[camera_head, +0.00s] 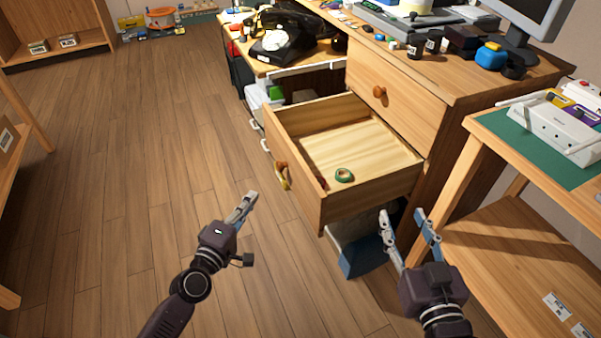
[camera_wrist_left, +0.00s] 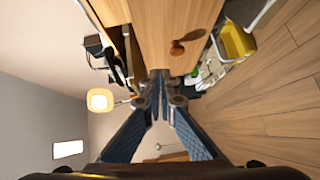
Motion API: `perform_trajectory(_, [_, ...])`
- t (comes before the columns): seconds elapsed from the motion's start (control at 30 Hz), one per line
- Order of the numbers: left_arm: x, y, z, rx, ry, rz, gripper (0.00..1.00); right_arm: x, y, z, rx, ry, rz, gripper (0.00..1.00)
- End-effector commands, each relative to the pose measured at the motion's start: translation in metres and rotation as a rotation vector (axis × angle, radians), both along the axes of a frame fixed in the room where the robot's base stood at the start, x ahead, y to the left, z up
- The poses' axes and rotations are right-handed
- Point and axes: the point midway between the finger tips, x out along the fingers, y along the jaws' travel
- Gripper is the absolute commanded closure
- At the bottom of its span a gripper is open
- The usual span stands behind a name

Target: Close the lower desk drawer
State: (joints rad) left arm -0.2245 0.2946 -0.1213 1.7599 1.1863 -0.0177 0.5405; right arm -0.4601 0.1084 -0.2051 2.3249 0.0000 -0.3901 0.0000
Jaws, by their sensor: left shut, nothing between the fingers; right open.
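The lower desk drawer (camera_head: 300,195) is pulled out from the desk, with a wooden knob (camera_head: 281,167) on its front. In the left wrist view, the fingers (camera_wrist_left: 160,80) are together below a wooden front with a knob (camera_wrist_left: 187,42). My right gripper (camera_head: 402,215) is open and empty, beside the drawer's near right corner, below its rim.
The upper drawer (camera_head: 395,100) is shut. A blue and white container (camera_head: 358,250) stands under the open drawer. A side table (camera_head: 520,145) with a green mat is at the right. The desk top carries a black dial phone (camera_head: 283,40) and clutter. The wooden floor (camera_head: 120,180) at left is clear.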

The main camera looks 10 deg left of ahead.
Motion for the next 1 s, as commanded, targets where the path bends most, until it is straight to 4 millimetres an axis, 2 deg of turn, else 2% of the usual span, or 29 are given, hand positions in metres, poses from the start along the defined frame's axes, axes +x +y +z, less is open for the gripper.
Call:
perform_trajectory(0.13, [0.004,-0.003,0.018,-0.094,-0.055,-0.002,1.0,-0.009,-0.001,0.026,0.019,-0.077,0.002,0.55])
perform_trajectory(0.23, [0.006,-0.003,0.026,-0.117,-0.067,-0.003,1.0,-0.011,-0.001,0.035,0.023,-0.09,0.002,0.55])
perform_trajectory(0.37, [0.018,-0.005,0.029,-0.12,-0.07,-0.001,1.0,-0.011,-0.002,0.034,0.019,-0.077,0.001,0.55])
perform_trajectory(0.6, [0.062,-0.014,0.029,-0.118,-0.07,-0.002,1.0,-0.011,-0.003,0.03,0.015,-0.062,-0.001,0.55])
perform_trajectory(0.83, [0.106,-0.023,0.027,-0.117,-0.068,-0.003,1.0,-0.01,0.001,0.049,0.038,-0.149,0.005,0.55])
perform_trajectory(1.0, [0.118,-0.045,0.027,-0.119,-0.066,-0.004,1.0,-0.01,-0.001,0.04,0.026,-0.104,0.002,0.55])
